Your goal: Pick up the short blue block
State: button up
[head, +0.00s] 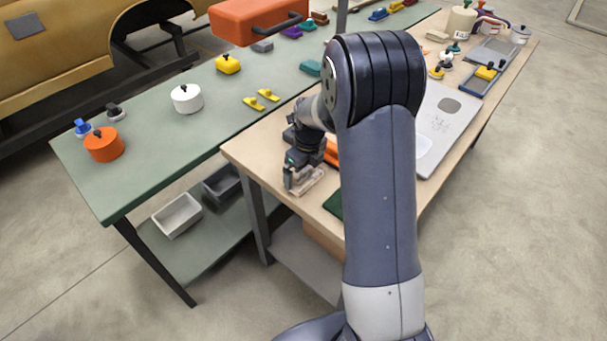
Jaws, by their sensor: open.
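My gripper (303,181) is at the end of my bent arm, over the near left corner of the wooden table (243,153). It is open, and I see nothing clearly between its fingers. I cannot make out for certain which thing is the short blue block. A small blue piece (82,127) stands at the left end of the green table (150,135), well left of my gripper. Another small blue piece (378,14) lies at the far end of the green table. My arm hides much of the wooden table's middle.
The green table holds an orange pot (104,145), a white pot (187,98), yellow pieces (262,98) and a red toolbox (255,20). A grey panel (438,120) and a blue tray (484,79) lie on the wooden table. Grey bins (177,216) sit below. Floor at right is clear.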

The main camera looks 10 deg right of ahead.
jog(key=shift+f, duration=0.15)
jog(key=c, duration=0.8)
jog(key=shift+o, duration=0.2)
notch_tip(320, 180, up, 10)
jog(key=shift+r+b, duration=0.1)
jog(key=shift+b, duration=0.35)
jog(key=o, duration=0.6)
jog(key=c, duration=0.4)
